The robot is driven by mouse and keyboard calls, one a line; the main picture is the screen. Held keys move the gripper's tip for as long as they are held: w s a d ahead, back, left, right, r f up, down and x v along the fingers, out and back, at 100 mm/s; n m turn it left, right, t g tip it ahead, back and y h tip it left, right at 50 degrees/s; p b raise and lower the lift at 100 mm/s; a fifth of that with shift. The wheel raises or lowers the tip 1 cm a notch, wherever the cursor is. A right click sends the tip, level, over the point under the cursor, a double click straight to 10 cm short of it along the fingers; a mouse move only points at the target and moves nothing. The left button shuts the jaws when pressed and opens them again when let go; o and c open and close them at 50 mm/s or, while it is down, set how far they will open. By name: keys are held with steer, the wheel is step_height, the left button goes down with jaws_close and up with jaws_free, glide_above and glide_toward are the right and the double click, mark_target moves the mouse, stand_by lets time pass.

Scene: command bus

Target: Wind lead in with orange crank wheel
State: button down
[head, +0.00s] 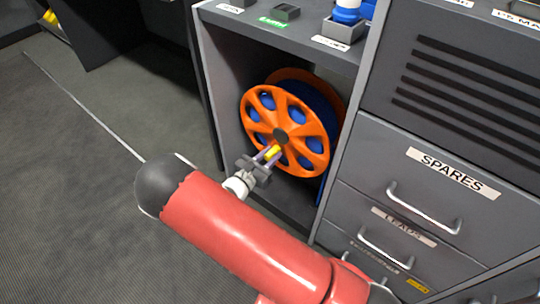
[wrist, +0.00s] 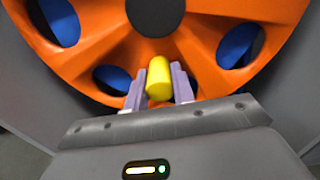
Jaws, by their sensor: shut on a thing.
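The orange crank wheel (head: 259,108) stands upright on the front of a reel in an open grey bay in the head view. It has a dark hub and round holes, with blue lead (head: 322,100) wound behind it. The wheel (wrist: 100,35) fills the top of the wrist view. A yellow crank knob (wrist: 159,78) sticks out from the wheel, below the hub. My gripper (wrist: 159,86) is shut on this knob, one finger on each side. In the head view my gripper (head: 268,157) reaches into the bay at the wheel's lower part.
A shelf (head: 290,38) above the bay carries small dark blocks and a blue and white item. Grey drawers (head: 385,160), one labelled SPARES, with bar handles stand close on the right. Open floor (head: 80,200) lies to the left, with a thin pale line across it.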

mark_target(264, 129)
steer(key=shift+a, duration=0.1)
steer(key=m, duration=0.1)
steer(key=w+a+m+b, duration=0.1)
steer(key=m+b, duration=0.1)
steer(key=shift+w+a+r+m, duration=0.15)
steer(key=shift+a+r+m, duration=0.05)
steer(key=shift+a+m, duration=0.1)
steer(key=m+b, duration=0.1)
steer(key=w+a+r+m, duration=0.1)
steer(key=m, duration=0.1)
steer(key=shift+a+r+m+b, duration=0.1)
steer(key=shift+m+b, duration=0.2)
steer(key=shift+b, duration=0.1)
steer(key=m+b, duration=0.1)
steer(key=a+r+m+b, duration=0.1)
steer(key=m, duration=0.1)
steer(key=shift+w+r, duration=0.3)
steer(key=shift+w, duration=0.05)
steer(key=shift+w+a+r+m+b, duration=0.1)
steer(key=shift+r+m+b, duration=0.45)
steer(key=shift+m, duration=0.35)
steer(key=shift+w+a+r+m+b, duration=0.1)
steer(key=shift+r+m+b, duration=0.45)
steer(key=shift+m, duration=0.35)
steer(key=c, duration=1.2)
jaws_free()
steer(key=shift+o, duration=0.2)
